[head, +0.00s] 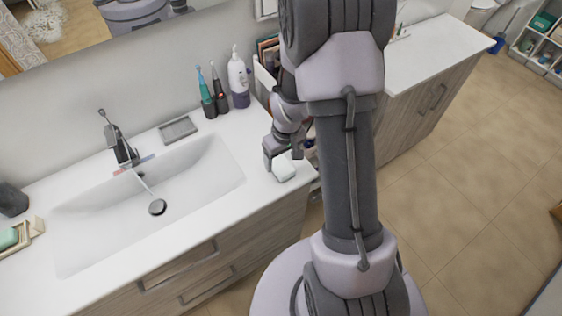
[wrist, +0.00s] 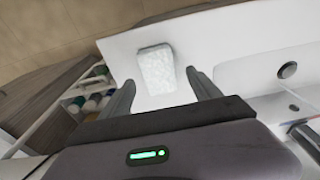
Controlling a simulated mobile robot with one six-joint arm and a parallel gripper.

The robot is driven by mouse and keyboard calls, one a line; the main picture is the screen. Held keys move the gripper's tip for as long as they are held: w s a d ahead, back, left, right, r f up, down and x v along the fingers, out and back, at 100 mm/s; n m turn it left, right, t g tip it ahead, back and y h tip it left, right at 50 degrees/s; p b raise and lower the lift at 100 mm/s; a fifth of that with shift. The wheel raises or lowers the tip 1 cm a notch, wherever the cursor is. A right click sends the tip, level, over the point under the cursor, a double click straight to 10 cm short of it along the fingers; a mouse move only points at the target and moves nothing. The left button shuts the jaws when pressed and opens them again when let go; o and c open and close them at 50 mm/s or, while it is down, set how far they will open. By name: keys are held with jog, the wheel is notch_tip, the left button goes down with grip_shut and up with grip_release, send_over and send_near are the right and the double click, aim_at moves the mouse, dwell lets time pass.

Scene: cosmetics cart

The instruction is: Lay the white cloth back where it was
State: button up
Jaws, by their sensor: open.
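The white cloth (head: 284,172) lies as a small folded pad on the white counter (head: 262,140), near its right front corner. In the wrist view the cloth (wrist: 154,62) is a pale, textured rectangle between and just beyond the fingertips. My gripper (head: 282,157) is above the counter right by the cloth, partly hiding it in the head view. In the wrist view my gripper (wrist: 160,78) is open, with one finger on each side and nothing held. Whether the fingertips touch the counter I cannot tell.
The sink basin (head: 110,215) and tap (head: 120,142) are to the left. Electric toothbrushes (head: 207,97), a white bottle (head: 238,78) and a grey soap dish (head: 178,129) stand along the wall. A rack with bottles (wrist: 88,102) is beside the counter. Counter around the cloth is clear.

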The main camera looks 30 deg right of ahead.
notch_tip(320, 180, up, 10)
jog(key=p, duration=0.1)
notch_tip(320, 180, up, 11)
jog(key=m+t, duration=0.2)
send_over(281, 169)
jog(key=s+a, duration=0.3)
jog(key=a, duration=0.4)
jog(key=s+a+r+m+t+y, duration=0.1)
jog(key=s+a+r, duration=0.3)
jog(key=s, duration=0.2)
jog(key=s+a+r+m+t+y, duration=0.1)
jog(key=s+a+r, duration=0.3)
jog(key=s, duration=0.3)
jog(key=shift+a+r+m, duration=0.3)
jog(key=shift+r+m, duration=0.1)
jog(key=shift+r, duration=0.3)
notch_tip(281, 169, down, 13)
jog(key=b, duration=1.3)
jog(key=shift+f, duration=0.1)
